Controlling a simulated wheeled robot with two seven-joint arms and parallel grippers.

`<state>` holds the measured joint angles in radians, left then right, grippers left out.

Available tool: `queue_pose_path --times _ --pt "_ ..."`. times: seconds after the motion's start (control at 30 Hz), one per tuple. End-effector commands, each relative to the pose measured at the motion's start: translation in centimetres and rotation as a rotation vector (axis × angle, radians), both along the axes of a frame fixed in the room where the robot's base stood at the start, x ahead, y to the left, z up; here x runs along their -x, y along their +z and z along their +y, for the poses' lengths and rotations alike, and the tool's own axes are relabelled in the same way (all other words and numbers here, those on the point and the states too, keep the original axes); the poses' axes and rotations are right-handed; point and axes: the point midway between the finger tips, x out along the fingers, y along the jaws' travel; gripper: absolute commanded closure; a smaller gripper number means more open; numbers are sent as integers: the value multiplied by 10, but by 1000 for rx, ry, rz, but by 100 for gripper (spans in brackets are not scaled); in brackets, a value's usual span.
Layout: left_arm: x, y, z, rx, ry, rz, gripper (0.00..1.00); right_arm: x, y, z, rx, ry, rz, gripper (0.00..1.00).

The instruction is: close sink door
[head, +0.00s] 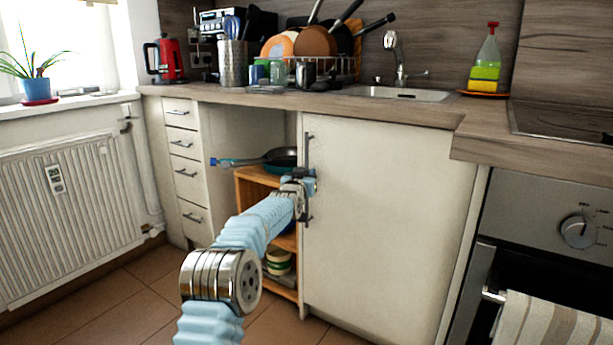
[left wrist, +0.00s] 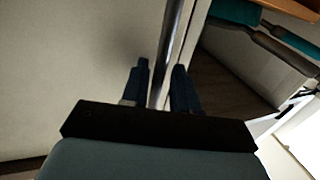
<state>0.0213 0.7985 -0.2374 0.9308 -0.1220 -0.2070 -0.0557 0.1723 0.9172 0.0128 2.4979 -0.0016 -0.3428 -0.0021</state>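The white sink door (head: 385,220) is the cabinet front below the sink (head: 395,93). It looks nearly in line with the cabinet front; I cannot tell whether a small gap is left. Its vertical metal bar handle (head: 309,150) is near its left edge. My left gripper (head: 303,187) is at the middle of this handle. In the left wrist view, the handle (left wrist: 176,35) runs between the two dark fingers of my left gripper (left wrist: 161,85), with a small gap visible beside the bar, so they look open around it. My right gripper is in neither view.
Left of the door is an open bay with a wooden shelf (head: 250,190) holding a dark pan (head: 281,156). White drawers (head: 185,172) stand further left. An oven (head: 545,250) with a striped towel (head: 550,322) is at right. The counter (head: 270,100) overhangs the door.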

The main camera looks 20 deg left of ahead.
Motion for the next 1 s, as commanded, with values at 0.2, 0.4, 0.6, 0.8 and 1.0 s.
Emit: queue_pose_path --times 0.2,0.4,0.6,0.8,1.0 --pt "3 0 -2 0 -2 0 71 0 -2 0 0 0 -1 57" --pt "28 -1 -5 1 -1 1 71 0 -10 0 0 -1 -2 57" --pt "72 0 -13 2 -2 0 71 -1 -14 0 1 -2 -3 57" --pt "112 0 -19 2 -1 -1 71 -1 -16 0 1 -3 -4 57" --pt "133 0 -22 2 0 0 71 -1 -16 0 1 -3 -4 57"
